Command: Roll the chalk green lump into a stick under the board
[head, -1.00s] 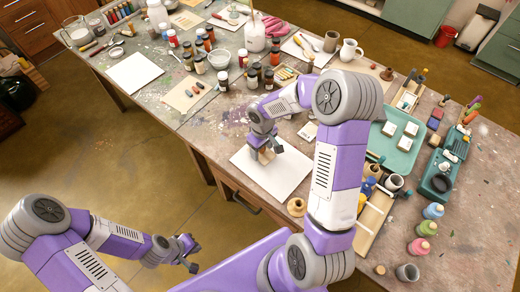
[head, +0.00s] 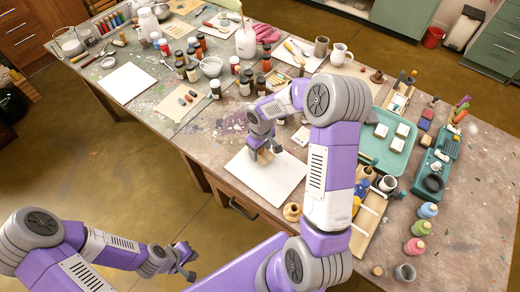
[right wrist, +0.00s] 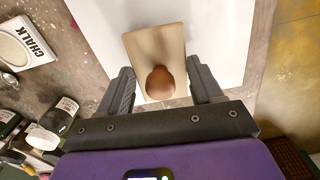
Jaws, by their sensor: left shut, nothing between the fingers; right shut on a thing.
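My right gripper (head: 264,146) is low over the white sheet (head: 277,190) near the table's front edge. It is shut on the wooden board (right wrist: 153,45), with the brown knob (right wrist: 160,82) between its fingers in the right wrist view. A small part of the tan board (head: 265,157) shows below the gripper in the head view. I see no chalk green lump; the space under the board is hidden. My left gripper (head: 188,265) is shut and empty, off the table above the floor.
A tile labelled CHALK (right wrist: 27,42) lies left of the sheet in the right wrist view, with dark jars (right wrist: 60,113) nearby. In the head view a teal tray (head: 389,140) and a round wooden piece (head: 292,211) are to the right. The sheet's front part is clear.

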